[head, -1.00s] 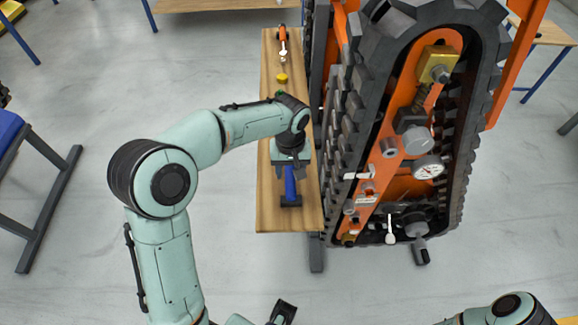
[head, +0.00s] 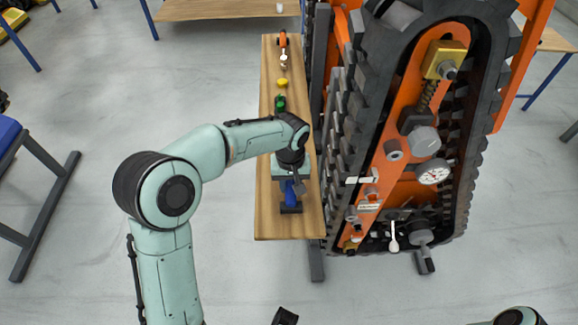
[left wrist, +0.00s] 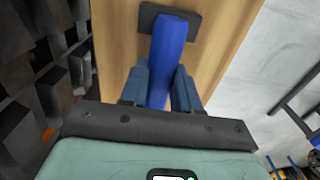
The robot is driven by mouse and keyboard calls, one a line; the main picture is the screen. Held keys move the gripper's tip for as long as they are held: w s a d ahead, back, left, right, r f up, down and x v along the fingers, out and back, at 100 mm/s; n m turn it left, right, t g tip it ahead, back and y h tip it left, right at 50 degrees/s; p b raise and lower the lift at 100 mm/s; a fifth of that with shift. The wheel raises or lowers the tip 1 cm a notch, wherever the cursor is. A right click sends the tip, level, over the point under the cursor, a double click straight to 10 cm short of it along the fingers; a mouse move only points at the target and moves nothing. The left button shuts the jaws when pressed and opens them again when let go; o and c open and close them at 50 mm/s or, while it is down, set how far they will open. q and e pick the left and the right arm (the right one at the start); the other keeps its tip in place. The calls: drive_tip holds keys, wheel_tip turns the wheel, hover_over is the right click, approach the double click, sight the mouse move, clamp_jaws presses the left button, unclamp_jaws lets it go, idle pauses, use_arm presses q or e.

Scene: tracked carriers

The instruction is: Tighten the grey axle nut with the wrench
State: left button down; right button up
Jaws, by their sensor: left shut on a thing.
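My left gripper (head: 291,180) is shut on the blue handle of a tool (head: 291,205) at the near end of the wooden bench. In the left wrist view, the blue handle (left wrist: 170,45) runs between both fingers (left wrist: 160,95), and a dark block shows at its far end. Whether this tool is the wrench is not clear. A large grey hex nut (head: 424,141) sits on the orange frame of the tracked carrier, apart from the gripper. Another grey round part (head: 420,236) sits lower on the carrier. My right gripper is not in view.
The bench (head: 267,215) also bears a green item (head: 280,103), a yellow item (head: 282,83) and an orange-handled tool (head: 282,41). The carrier's track (head: 345,150) stands close along the bench's right side. A white gauge (head: 434,172) sticks out near the hex nut.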

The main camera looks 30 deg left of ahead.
use_arm(q)
drive_tip(key=shift+r+p, duration=2.55)
drive_tip(key=shift+r, duration=1)
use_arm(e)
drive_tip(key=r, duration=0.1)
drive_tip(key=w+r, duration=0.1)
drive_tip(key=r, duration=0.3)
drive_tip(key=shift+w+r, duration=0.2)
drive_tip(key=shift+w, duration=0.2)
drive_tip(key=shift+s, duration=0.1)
